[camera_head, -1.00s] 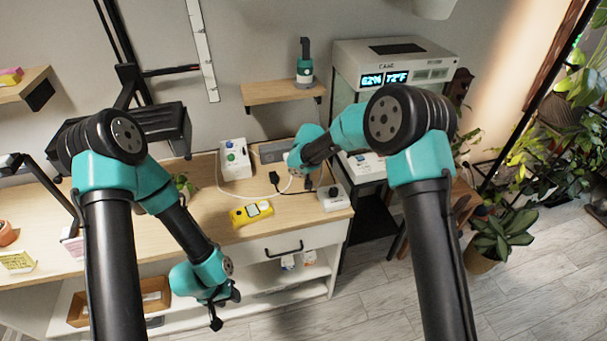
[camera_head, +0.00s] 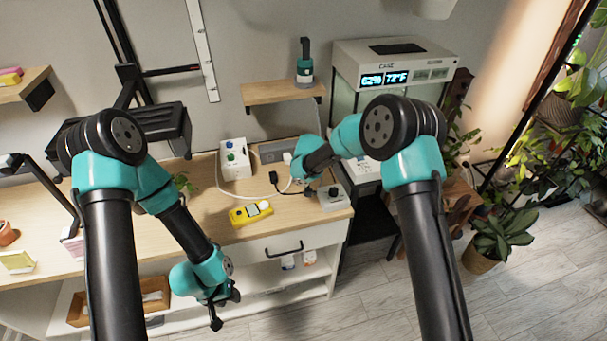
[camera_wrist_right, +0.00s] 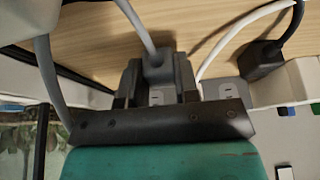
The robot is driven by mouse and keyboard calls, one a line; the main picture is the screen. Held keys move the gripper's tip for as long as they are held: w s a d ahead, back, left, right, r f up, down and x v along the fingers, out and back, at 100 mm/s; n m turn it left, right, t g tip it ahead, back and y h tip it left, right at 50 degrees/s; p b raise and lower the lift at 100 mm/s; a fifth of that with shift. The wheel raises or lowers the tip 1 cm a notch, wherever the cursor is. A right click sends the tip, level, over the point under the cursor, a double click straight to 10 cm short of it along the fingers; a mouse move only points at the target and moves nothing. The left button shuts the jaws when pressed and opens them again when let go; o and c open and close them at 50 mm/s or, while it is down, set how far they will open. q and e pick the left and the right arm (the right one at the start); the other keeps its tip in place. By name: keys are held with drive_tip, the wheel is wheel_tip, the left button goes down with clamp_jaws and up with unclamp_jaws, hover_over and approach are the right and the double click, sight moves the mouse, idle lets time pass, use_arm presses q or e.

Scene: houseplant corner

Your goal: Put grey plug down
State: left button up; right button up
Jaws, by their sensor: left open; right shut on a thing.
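The grey plug (camera_wrist_right: 157,68), with its grey cord running upward, sits between the fingers of my right gripper (camera_wrist_right: 158,84) in the right wrist view. That gripper is shut on it. A grey surface with slotted sockets (camera_wrist_right: 228,90) lies close by; I cannot tell whether the plug touches it. In the head view my right wrist covers the fingers and the plug, above the right part of the wooden worktop (camera_head: 215,204). My left gripper (camera_head: 224,311) is open and empty, low in front of the cabinet's open shelf.
A black plug (camera_head: 273,177) lies on the worktop, with a yellow device (camera_head: 250,214) nearer the front. A white box with buttons (camera_head: 235,160) and a grey strip (camera_head: 272,149) stand behind. A pale box (camera_head: 333,199) is at the right edge. The worktop's left-centre is mostly clear.

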drive_tip(key=shift+f, duration=0.25)
drive_tip(key=o, duration=1)
drive_tip(key=shift+r, duration=0.15)
drive_tip(key=shift+r, duration=0.2)
drive_tip(key=v, duration=1.2)
drive_tip(key=shift+r, duration=0.1)
